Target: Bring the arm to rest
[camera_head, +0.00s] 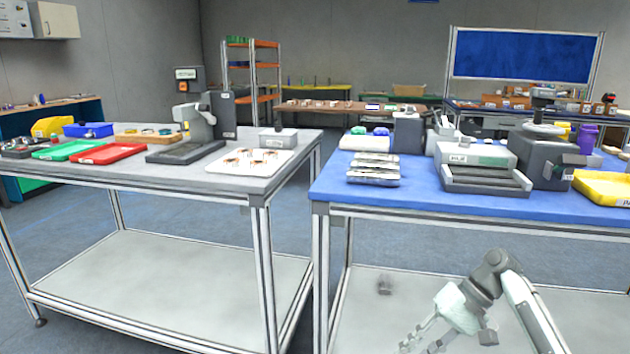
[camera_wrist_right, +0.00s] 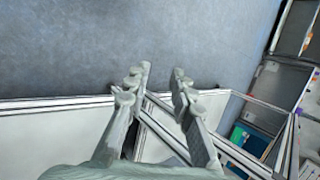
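My right gripper (camera_head: 424,338) is low in the head view, in front of the blue-topped table's lower shelf and below the level of its top. In the right wrist view my right gripper (camera_wrist_right: 160,80) has its two fingers spread apart, with nothing between them. It points toward the grey floor (camera_wrist_right: 130,40) and table frame bars (camera_wrist_right: 60,102). My left gripper does not show in either view.
The blue-topped table (camera_head: 420,203) bears a grey machine (camera_head: 484,170) and a yellow tray (camera_head: 604,187). A grey table (camera_head: 210,182) at left carries red (camera_head: 107,153) and green trays (camera_head: 68,150).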

